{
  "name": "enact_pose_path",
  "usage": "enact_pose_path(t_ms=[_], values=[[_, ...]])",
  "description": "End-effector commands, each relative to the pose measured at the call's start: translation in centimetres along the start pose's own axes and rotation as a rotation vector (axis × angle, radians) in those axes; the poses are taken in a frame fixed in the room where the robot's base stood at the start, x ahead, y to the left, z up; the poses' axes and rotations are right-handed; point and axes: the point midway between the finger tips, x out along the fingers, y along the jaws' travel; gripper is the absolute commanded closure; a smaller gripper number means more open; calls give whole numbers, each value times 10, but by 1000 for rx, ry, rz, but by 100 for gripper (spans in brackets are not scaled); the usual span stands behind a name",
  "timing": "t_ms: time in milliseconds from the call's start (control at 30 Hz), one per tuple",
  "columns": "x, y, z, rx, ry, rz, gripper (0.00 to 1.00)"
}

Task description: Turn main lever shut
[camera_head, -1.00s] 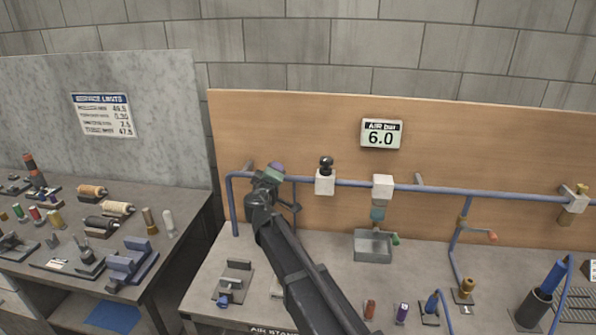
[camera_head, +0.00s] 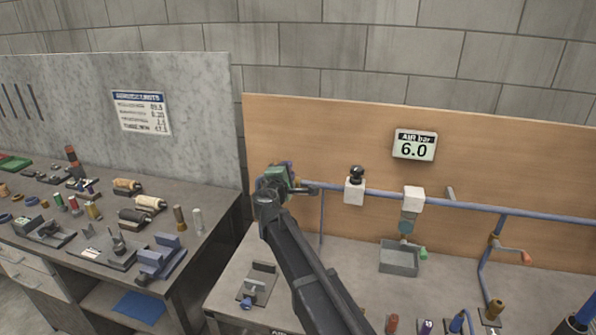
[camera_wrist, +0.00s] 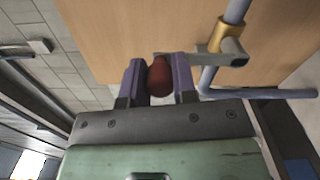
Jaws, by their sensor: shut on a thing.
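In the wrist view, the main lever is a grey bar (camera_wrist: 214,60) with a red grip (camera_wrist: 159,77) at one end and a brass-coloured valve body (camera_wrist: 228,38) on a blue pipe at the other. My gripper (camera_wrist: 161,72) has its two purple-grey fingers closed on either side of the red grip. The bar points away to the right, across the pipe. In the head view, my gripper (camera_head: 288,180) is at the left end of the pipe run, in front of the wooden board. My arm and gripper hide most of the lever there.
The blue pipe (camera_head: 458,206) runs right along the wooden board (camera_head: 330,130). A display (camera_head: 414,145) reads 6.0. A black-knobbed white block (camera_head: 354,190) is close right of my gripper. A grey tray (camera_head: 399,258) stands further right. A cluttered bench (camera_head: 60,235) is at left.

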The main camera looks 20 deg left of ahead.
Motion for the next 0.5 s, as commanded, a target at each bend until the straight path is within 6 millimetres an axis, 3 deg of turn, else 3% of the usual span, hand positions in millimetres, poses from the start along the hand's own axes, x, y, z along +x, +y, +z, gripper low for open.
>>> enact_pose_path(t_ms=[433, 467, 500], values=[[-2, 1, -4, -11, 5, 1, 100], [-2, 1, -4, -11, 5, 1, 73], [-2, 1, -4, -10, 5, 1, 66]])
